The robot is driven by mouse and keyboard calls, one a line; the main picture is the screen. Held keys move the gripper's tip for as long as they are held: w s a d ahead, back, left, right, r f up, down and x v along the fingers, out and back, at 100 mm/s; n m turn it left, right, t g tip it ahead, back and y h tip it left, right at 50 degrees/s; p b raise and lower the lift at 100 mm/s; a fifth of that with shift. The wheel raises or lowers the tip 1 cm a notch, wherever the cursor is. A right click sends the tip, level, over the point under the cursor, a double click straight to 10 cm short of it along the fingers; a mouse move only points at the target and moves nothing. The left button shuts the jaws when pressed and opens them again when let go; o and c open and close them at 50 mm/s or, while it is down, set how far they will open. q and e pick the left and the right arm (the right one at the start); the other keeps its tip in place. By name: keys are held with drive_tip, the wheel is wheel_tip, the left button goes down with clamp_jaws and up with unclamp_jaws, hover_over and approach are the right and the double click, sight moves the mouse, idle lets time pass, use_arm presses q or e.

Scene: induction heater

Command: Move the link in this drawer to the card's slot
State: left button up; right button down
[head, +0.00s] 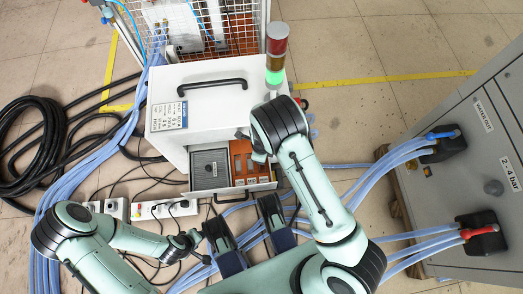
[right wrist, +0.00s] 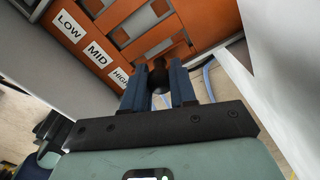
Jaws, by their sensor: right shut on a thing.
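The open drawer (head: 232,189) sticks out of the front of the white cabinet (head: 205,80). Its right part holds an orange panel (head: 242,158), also in the right wrist view (right wrist: 125,22), with slots and LOW (right wrist: 69,24), MID (right wrist: 99,55) and HIGH (right wrist: 121,77) labels. My right gripper (right wrist: 158,88) is shut on the dark link (right wrist: 158,72), near the HIGH end; whether it sits in a slot is unclear. The card (head: 169,116) is on the cabinet's top; its small text is unreadable. My left gripper (head: 203,257) is low, left of the drawer; its jaws are too small to judge.
A grey compartment (head: 210,168) fills the drawer's left part. A signal tower (head: 275,60) lit green stands at the cabinet's right. Blue hoses (head: 85,160) and power strips (head: 165,209) lie left; a grey cabinet (head: 470,140) stands right. Drawer walls flank my right gripper closely.

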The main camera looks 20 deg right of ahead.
drive_tip(key=shift+f, duration=0.1)
drive_tip(key=shift+f+b, duration=0.35)
drive_tip(key=shift+f, duration=0.3)
drive_tip(key=shift+f, duration=0.1)
drive_tip(key=shift+f, duration=0.35)
idle(0.5)
drive_tip(key=shift+c, duration=1.7)
unclamp_jaws()
